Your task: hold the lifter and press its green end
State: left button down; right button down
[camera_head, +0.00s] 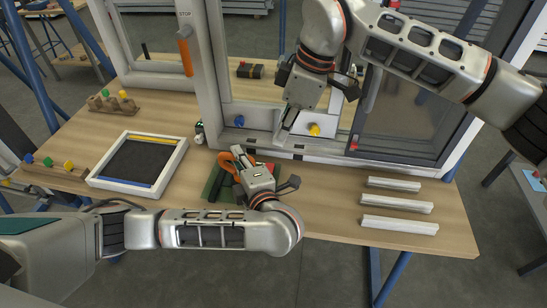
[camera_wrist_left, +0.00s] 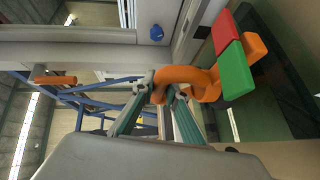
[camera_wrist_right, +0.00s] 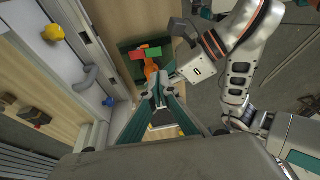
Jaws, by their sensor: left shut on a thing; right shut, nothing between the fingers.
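The orange lifter (camera_wrist_left: 205,86) has a red block (camera_wrist_left: 226,31) and a green block (camera_wrist_left: 236,70) at one end. My left gripper (camera_wrist_left: 164,92) is shut on the orange part of the lifter. In the head view the lifter (camera_head: 227,160) shows above the dark green mat, partly hidden by my left gripper (camera_head: 240,165). My right gripper (camera_head: 284,133) is shut and empty, pointing down beside the window frame, right of the left gripper. In the right wrist view its fingertips (camera_wrist_right: 160,92) appear close to the lifter (camera_wrist_right: 151,70) and its green block (camera_wrist_right: 154,52); I cannot tell whether they touch.
The window frame (camera_head: 330,149) stands along the table's back, with a blue knob (camera_head: 239,121) and a yellow knob (camera_head: 314,130). A white-framed tray (camera_head: 172,165) lies left. Three white profiles (camera_head: 397,207) lie right. The table (camera_head: 330,190) is clear between the mat and the profiles.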

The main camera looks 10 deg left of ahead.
jog(key=x, duration=0.8)
jog(key=d+x, duration=0.1)
jog(key=x, duration=0.4)
jog(key=shift+s+f, duration=0.25)
jog(key=shift+f, duration=0.05)
jog(key=shift+s+f, duration=0.65)
jog(key=shift+f, duration=0.05)
jog(key=shift+r, duration=0.1)
jog(key=shift+d+r, duration=0.1)
jog(key=shift+r, duration=0.6)
jog(key=v, duration=1.2)
